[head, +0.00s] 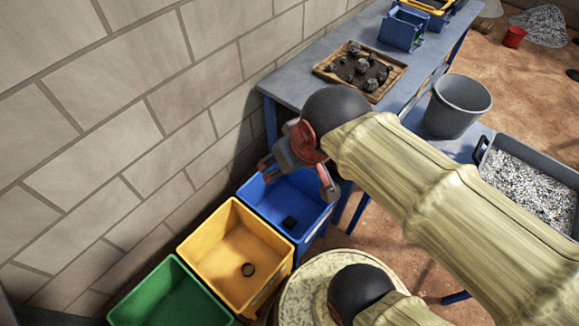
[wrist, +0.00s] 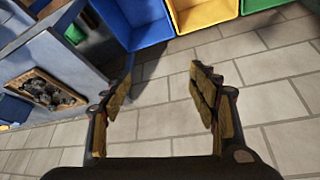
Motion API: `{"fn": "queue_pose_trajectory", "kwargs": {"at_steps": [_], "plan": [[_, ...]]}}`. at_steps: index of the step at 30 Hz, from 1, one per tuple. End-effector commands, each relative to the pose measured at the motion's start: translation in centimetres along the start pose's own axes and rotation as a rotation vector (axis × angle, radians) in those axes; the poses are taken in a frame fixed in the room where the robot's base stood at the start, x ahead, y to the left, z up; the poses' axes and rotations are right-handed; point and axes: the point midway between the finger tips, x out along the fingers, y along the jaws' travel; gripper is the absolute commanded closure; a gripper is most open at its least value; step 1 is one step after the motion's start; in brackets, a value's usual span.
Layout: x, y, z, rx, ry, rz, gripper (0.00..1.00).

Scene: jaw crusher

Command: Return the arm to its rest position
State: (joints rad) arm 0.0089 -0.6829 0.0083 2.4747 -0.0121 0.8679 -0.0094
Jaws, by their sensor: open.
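My gripper (head: 297,180) is open and empty in the head view. It hangs above the blue bin (head: 325,222), at the end of my outstretched arm. In the wrist view, the two fingers of my gripper (wrist: 163,72) are spread apart with nothing between them. My arm hides part of the table and of the floor in the head view.
The blue-grey table (head: 290,82) carries a wooden tray of rocks (head: 332,75). A grey bucket (head: 457,105) and gravel tub (head: 530,185) stand right.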

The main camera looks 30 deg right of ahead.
Motion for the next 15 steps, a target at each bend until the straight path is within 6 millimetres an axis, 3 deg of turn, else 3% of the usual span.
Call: {"fn": "queue_pose_trajectory", "kwargs": {"at_steps": [6, 15], "plan": [[-1.3, -0.5, 1.6, 0.009, 0.018, -0.013, 0.41], [-1.3, -0.5, 1.6, 0.010, 0.018, -0.013, 0.41]]}}
